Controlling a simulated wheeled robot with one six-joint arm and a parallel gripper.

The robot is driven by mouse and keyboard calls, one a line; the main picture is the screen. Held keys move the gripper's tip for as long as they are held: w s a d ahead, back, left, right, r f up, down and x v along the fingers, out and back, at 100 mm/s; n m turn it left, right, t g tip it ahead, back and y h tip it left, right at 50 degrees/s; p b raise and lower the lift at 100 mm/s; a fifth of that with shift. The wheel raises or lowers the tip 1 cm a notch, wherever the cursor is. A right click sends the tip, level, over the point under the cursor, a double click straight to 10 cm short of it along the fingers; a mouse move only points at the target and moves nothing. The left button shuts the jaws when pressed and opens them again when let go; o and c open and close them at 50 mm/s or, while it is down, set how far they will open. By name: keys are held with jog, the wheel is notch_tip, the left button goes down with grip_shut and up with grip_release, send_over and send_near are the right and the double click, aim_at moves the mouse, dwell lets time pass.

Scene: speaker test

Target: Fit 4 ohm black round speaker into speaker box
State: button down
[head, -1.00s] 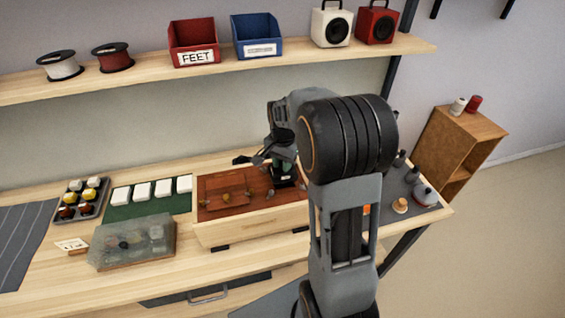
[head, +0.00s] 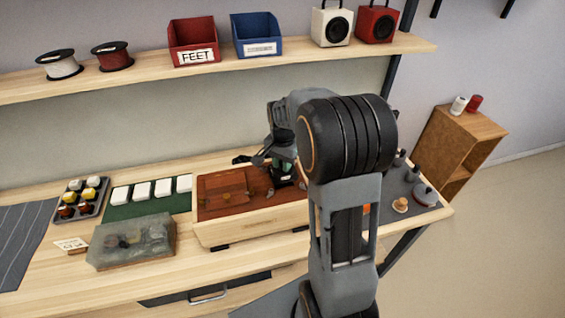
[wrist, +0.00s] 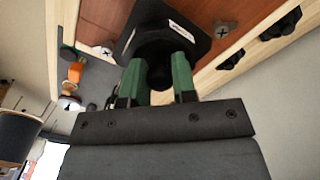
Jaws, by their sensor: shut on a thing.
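My gripper (wrist: 159,76) is shut on a black speaker (wrist: 150,38), its green-padded fingers on either side of the dark, round rear part. The speaker has a wide black body with a small white label, and its far side is hidden. In the head view my gripper (head: 284,172) is over the right part of a pale wooden tray (head: 255,222) with a reddish-brown floor. A flat brown wooden box (head: 226,188), perhaps the speaker box, lies in the tray's left part. I cannot tell whether the held speaker touches the tray floor.
A clear-lidded case (head: 135,240) stands left of the tray, with white blocks on a green mat (head: 152,205) behind it. A grey mat (head: 425,200) with small items is at the right end. A shelf (head: 150,72) runs above. My arm blocks the right middle.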

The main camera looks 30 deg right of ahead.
jog(key=shift+f+b, duration=1.2)
jog(key=shift+f, duration=0.5)
dwell(1.8)
jog(key=c, duration=0.8)
grip_release()
jog(key=shift+c, duration=0.2)
notch_tip(320, 180, up, 14)
jog(key=shift+f, duration=0.1)
jog(key=shift+w, duration=0.1)
jog(key=f+n, duration=0.1)
jog(key=s+f+n, duration=0.1)
jog(key=f+n, duration=0.1)
jog(key=shift+s+a, duration=0.15)
jog(key=shift+a, duration=0.05)
jog(key=s+a+f+n+t, duration=0.1)
jog(key=s+a+n+t, duration=0.1)
jog(key=s+a+n, duration=0.2)
jog(key=s+a+n+t, duration=0.2)
jog(key=s+a+n, duration=0.2)
jog(key=s, duration=0.7)
jog(key=shift+a+f, duration=0.35)
jog(key=shift+a, duration=0.1)
